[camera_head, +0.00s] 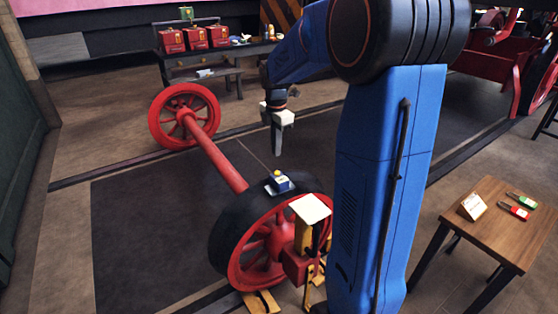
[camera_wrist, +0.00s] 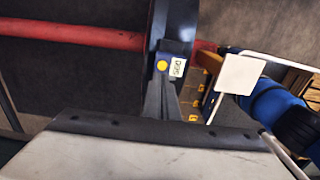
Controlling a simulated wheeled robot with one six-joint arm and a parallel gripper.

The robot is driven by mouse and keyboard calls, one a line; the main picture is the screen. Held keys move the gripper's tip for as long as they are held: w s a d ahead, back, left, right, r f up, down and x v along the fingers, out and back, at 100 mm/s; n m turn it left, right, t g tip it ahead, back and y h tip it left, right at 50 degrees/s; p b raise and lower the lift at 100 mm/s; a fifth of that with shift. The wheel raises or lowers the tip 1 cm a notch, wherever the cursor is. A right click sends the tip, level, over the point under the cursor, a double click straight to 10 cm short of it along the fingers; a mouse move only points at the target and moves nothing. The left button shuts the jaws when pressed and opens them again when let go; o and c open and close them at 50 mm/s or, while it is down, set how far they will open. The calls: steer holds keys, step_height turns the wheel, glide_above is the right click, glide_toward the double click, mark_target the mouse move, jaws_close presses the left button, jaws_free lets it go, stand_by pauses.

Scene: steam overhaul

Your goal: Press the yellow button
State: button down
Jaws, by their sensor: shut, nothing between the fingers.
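The yellow button (camera_head: 277,173) is on a small blue box (camera_head: 282,184) on top of the near wheel's dark rim (camera_head: 228,236). In the wrist view the round yellow button (camera_wrist: 162,65) shows beside a white label with dark marks (camera_wrist: 177,66). My gripper (camera_head: 277,151) points down and is shut and empty. In the head view it appears above the box, with a gap between its tips and the button. I cannot tell how far behind the box it hangs.
A red axle (camera_head: 215,160) joins the near wheel to a far red wheel (camera_head: 184,116). A pale plate (camera_head: 310,208) on a yellow post stands right of the box. A wooden table (camera_head: 478,245) is at right; a bench with red boxes (camera_head: 196,38) is behind.

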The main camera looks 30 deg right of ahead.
step_height(320, 180, up, 6)
stand_by(1.0)
steer(key=s+a+r+m+t, duration=0.1)
steer(key=s+a+m, duration=0.3)
steer(key=s, duration=0.4)
steer(key=s+a+r+m+t, duration=0.1)
steer(key=s+a+r+m, duration=0.1)
steer(key=s+a+m, duration=0.35)
steer(key=s+a+f+m+t, duration=0.1)
steer(key=s+a+f+m, duration=0.1)
steer(key=s, duration=0.7)
steer(key=s+a+f+m+t, duration=0.1)
steer(key=s+f+m, duration=0.3)
steer(key=s+m, duration=0.3)
steer(key=shift+s+a+f+t, duration=0.3)
steer(key=shift+s+a, duration=0.1)
steer(key=shift+s, duration=0.45)
